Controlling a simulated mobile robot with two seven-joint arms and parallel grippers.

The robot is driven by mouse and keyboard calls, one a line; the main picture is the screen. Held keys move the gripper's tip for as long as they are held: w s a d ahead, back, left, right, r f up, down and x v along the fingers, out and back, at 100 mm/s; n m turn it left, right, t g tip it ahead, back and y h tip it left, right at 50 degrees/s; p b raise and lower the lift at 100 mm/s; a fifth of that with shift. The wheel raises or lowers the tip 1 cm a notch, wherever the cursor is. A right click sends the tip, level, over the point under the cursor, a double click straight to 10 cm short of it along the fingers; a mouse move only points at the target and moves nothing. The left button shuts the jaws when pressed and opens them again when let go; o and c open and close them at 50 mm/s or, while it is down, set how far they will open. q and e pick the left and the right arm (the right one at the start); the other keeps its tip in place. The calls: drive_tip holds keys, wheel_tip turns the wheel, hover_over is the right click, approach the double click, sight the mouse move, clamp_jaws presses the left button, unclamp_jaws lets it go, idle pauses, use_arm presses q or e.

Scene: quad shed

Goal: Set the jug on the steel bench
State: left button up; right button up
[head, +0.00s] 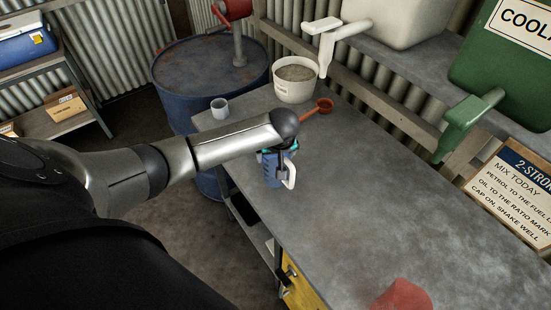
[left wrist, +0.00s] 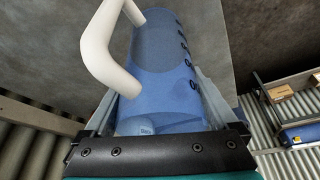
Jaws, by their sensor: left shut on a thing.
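The jug (head: 271,174) is blue and see-through with a white handle and hangs below my left gripper (head: 279,150) in the head view. My left gripper is shut on it; the wrist view shows the jug's blue body (left wrist: 160,75) between the two fingers, with the white handle (left wrist: 105,45) to the left. The jug shows at the left long edge of the steel bench (head: 350,205). I cannot tell whether it touches the bench. My forearm crosses in front of the bench's far left part. My right gripper is not in view.
At the bench's far end are a grey cup (head: 219,108), a pale tub (head: 295,85) and an orange scoop (head: 323,106). A red cloth-like thing (head: 403,296) lies at the near end. The bench middle is clear. A blue drum (head: 185,95) stands beyond.

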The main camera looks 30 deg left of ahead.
use_arm(q)
drive_tip(key=shift+f, duration=0.7)
drive_tip(key=shift+f, duration=0.15)
drive_tip(key=o, duration=1.5)
drive_tip(key=shift+d+r, duration=0.1)
drive_tip(key=shift+r, duration=0.3)
drive_tip(key=p+v, duration=0.1)
drive_tip(key=v, duration=1)
drive_tip(key=shift+s+r+p, duration=0.2)
drive_tip(key=shift+p, duration=0.15)
